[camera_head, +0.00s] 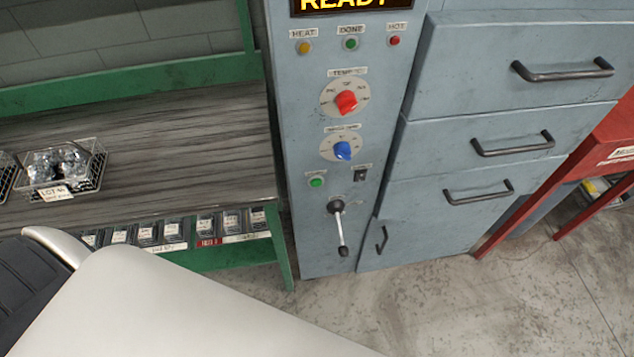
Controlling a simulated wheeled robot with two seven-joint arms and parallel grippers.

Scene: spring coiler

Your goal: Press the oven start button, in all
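The oven control panel (300,232) is a tall blue-grey front in the middle of the view. A small green button (316,182) sits low on its left side, under a label too small to read; I take it for the start button. Above it are a red dial (347,102) marked TEMP and a blue dial (343,150). A dark switch (360,174) is right of the button, and a lever (340,228) hangs below, pointing down. The display (350,5) reads READY. Neither gripper shows; only my own arm parts fill the lower left.
HEAT, DONE and HOT lamps line the panel's top. A bench (180,140) with a wire basket (68,170) of metal parts and several bins stands left. Grey drawers (480,110) with protruding handles and a red stand (600,150) are right. Floor in front is clear.

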